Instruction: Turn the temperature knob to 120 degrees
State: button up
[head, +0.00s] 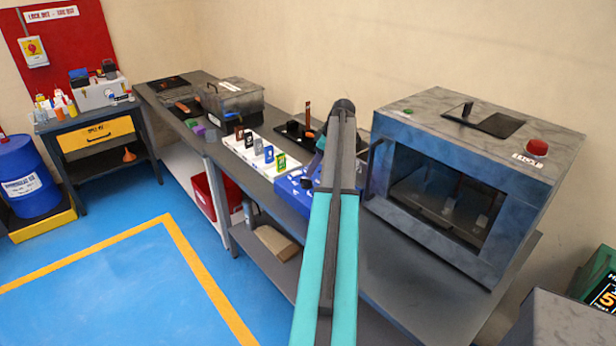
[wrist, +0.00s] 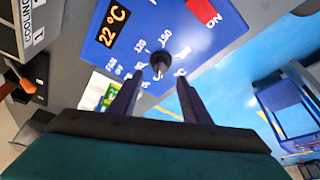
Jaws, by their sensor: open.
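The temperature knob (wrist: 160,61) is a small dark round knob on a blue panel (wrist: 235,27). White numbers ring it, with 120 and 150 legible on its far side; I cannot tell which mark it points at. A display (wrist: 112,25) on the panel reads 22 °C in orange. My gripper (wrist: 158,78) is open, with its two dark fingers spread to either side of the knob. I cannot tell whether they touch it. In the head view, part of the blue unit (head: 292,189) shows on the bench, and my arm hides the knob and gripper.
A red ON switch (wrist: 202,11) sits near the knob. In the head view, a large grey-blue oven-like machine (head: 480,135) stands right of my arm. A white rack of coloured tags (head: 240,150) lies to the left. The blue floor (head: 100,280) is open at left.

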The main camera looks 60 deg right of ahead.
aim_at(307, 180)
jog(key=shift+p+x, duration=1)
jog(key=shift+x, duration=1.9)
jog(key=c, duration=0.8)
jog(key=shift+s+a, duration=0.1)
jog(key=shift+a, duration=0.3)
jog(key=shift+c, duration=1.1)
jog(key=shift+d, duration=0.35)
